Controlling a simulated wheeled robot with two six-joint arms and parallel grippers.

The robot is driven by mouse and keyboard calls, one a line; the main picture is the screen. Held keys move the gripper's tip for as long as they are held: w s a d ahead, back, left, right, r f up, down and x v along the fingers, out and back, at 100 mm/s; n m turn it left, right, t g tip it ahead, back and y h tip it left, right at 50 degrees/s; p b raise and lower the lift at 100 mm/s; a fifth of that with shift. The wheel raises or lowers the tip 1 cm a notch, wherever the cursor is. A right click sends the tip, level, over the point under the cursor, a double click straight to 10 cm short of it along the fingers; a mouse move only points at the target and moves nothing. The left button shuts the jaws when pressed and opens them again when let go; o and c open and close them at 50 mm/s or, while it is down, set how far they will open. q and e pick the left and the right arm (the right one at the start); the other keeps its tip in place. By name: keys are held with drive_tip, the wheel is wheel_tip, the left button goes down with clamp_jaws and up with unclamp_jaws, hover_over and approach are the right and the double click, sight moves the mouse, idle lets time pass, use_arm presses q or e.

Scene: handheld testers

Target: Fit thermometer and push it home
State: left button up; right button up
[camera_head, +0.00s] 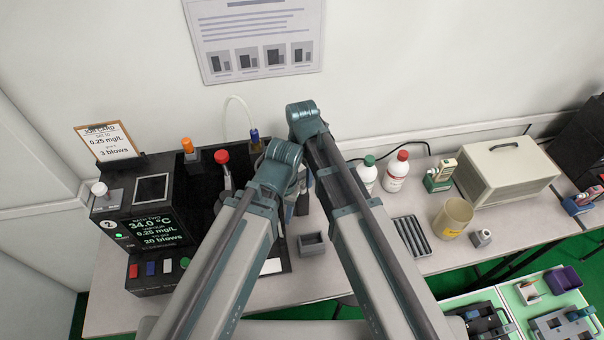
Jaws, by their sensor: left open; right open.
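The black bath unit (168,225) stands at the left of the bench. Its green display (152,228) reads 34.0 °C, 0.25 mg/L and 20 blows. On and behind it are an orange-topped piece (187,147), a red-topped piece (222,157) and a blue-and-yellow fitting (254,136) with a pale tube. I cannot tell which piece, if any, is the thermometer. The fingers of both grippers are hidden behind my arm links, so I see no contact with anything.
A small grey holder (312,244) and a slotted black tray (411,236) lie on the bench. Two bottles (397,172), a tan cup (453,217) and a beige case (506,170) stand to the right. Bare bench (345,262) shows beside the holder.

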wheel_tip(320, 180, up, 13)
drive_tip(key=p, duration=1.2)
drive_tip(key=shift+p, duration=0.3)
drive_tip(key=s+d+m, duration=0.4)
drive_tip(key=d+m, duration=0.5)
drive_tip(key=m, duration=0.4)
drive_tip(key=s+d+m, duration=0.3)
drive_tip(key=d+m, duration=0.5)
drive_tip(key=m, duration=0.5)
drive_tip(key=s+a+f+n+b, duration=0.1)
drive_tip(key=s+a+f+b, duration=0.2)
drive_tip(key=a+f+b, duration=0.1)
drive_tip(key=s+a+f+n+h+b, duration=0.1)
drive_tip(key=s+a+f+n+b, duration=0.1)
drive_tip(key=a, duration=0.5)
wheel_tip(320, 180, down, 2)
drive_tip(key=shift+s+f+n+b, duration=0.1)
drive_tip(key=shift+s+n+b, duration=0.3)
drive_tip(key=shift+b, duration=0.8)
drive_tip(key=shift+s, duration=0.1)
